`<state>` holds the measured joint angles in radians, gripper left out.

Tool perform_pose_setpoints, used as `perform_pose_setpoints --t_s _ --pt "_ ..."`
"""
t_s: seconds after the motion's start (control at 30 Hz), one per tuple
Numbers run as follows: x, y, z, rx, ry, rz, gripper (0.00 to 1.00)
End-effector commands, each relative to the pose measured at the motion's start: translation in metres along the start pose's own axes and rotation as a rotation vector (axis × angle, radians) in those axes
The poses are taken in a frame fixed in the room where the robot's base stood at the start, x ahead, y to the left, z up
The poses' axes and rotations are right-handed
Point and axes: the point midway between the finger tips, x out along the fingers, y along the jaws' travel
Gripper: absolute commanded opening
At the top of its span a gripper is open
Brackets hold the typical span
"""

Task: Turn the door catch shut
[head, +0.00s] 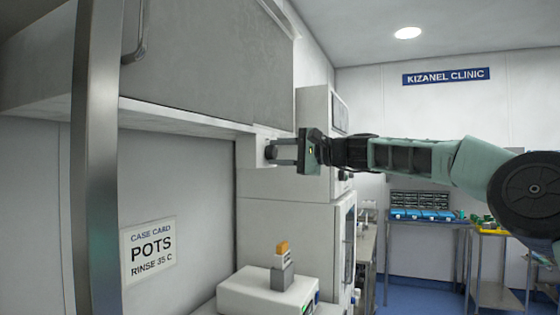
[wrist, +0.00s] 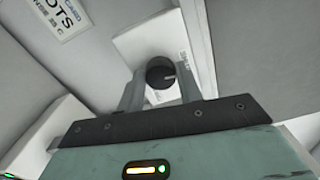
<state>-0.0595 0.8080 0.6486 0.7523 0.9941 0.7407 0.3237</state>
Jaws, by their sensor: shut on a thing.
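The door catch is a dark round knob (head: 270,152) on a white plate (head: 252,149), at the right end under the grey cabinet. My gripper (head: 281,152) reaches in from the right, its two fingers on either side of the knob. In the wrist view the knob (wrist: 160,72) sits between the fingertips (wrist: 160,84), with a pale mark on its face. The gripper is shut on the knob. Small print on the plate (wrist: 142,45) reads like "SHUT" to the right of the knob; other print is partly hidden by the knob and gripper.
The grey cabinet door (head: 205,60) hangs above the knob. A metal post (head: 95,160) stands at the left. A sign (head: 148,252) reads "CASE CARD POTS RINSE 35 C". A white device (head: 262,292) stands below. Benches with blue bins (head: 425,215) stand at the back right.

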Motion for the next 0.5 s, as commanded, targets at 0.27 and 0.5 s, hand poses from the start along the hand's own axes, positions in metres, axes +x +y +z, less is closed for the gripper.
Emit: perform_pose_setpoints --t_s 0.27,0.5 --pt "0.0001 0.0027 -0.0009 -0.128 0.000 0.002 0.13" --pt "0.0001 0.0019 -0.0006 -0.171 0.000 0.001 0.13"
